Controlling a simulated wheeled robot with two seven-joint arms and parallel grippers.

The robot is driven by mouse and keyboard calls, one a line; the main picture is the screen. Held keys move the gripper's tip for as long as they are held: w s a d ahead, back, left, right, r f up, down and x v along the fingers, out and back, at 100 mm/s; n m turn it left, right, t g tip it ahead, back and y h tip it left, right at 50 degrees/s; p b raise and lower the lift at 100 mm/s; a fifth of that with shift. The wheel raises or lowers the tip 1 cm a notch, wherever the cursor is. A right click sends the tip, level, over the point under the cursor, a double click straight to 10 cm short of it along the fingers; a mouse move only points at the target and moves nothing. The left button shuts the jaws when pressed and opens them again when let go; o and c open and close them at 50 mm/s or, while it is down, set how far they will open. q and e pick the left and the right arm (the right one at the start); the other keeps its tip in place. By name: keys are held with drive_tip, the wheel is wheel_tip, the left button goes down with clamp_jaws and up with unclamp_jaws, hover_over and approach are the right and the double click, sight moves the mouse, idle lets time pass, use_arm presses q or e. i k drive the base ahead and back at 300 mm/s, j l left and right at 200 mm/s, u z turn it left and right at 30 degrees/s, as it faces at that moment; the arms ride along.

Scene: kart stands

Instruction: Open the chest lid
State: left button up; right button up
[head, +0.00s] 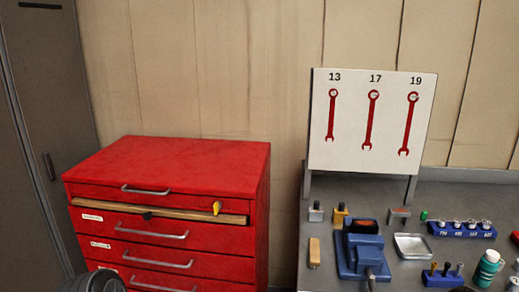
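The red tool chest (250,245) stands against the wall at left of centre. Its red lid (180,160) lies flat and looks shut, with a metal handle (146,189) on its front face. A wooden strip (180,214) runs across the chest front just below the lid's front face. A yellow piece (217,208) sits at the strip's right part. Drawers with metal handles are below and look shut. Neither of my grippers can be made out in the head view.
A grey workbench (325,278) at right holds a blue vise (362,250), a metal tray (412,246), a socket rack (462,230) and a green bottle (488,268). A wrench board (350,120) stands behind. A dark rounded object (95,283) shows at bottom left. A grey cabinet (50,100) is at left.

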sight(205, 167)
drive_tip(key=i+j, duration=0.15)
drive_tip(key=j, duration=0.2)
drive_tip(key=i+j, duration=0.15)
drive_tip(key=j, duration=0.25)
drive_tip(key=i+j, duration=0.1)
drive_tip(key=j, duration=0.25)
drive_tip(key=i+j, duration=0.15)
drive_tip(key=j, duration=0.2)
drive_tip(key=i+j, duration=0.15)
drive_tip(key=j, duration=0.25)
drive_tip(key=i+j, duration=0.15)
drive_tip(key=j, duration=0.2)
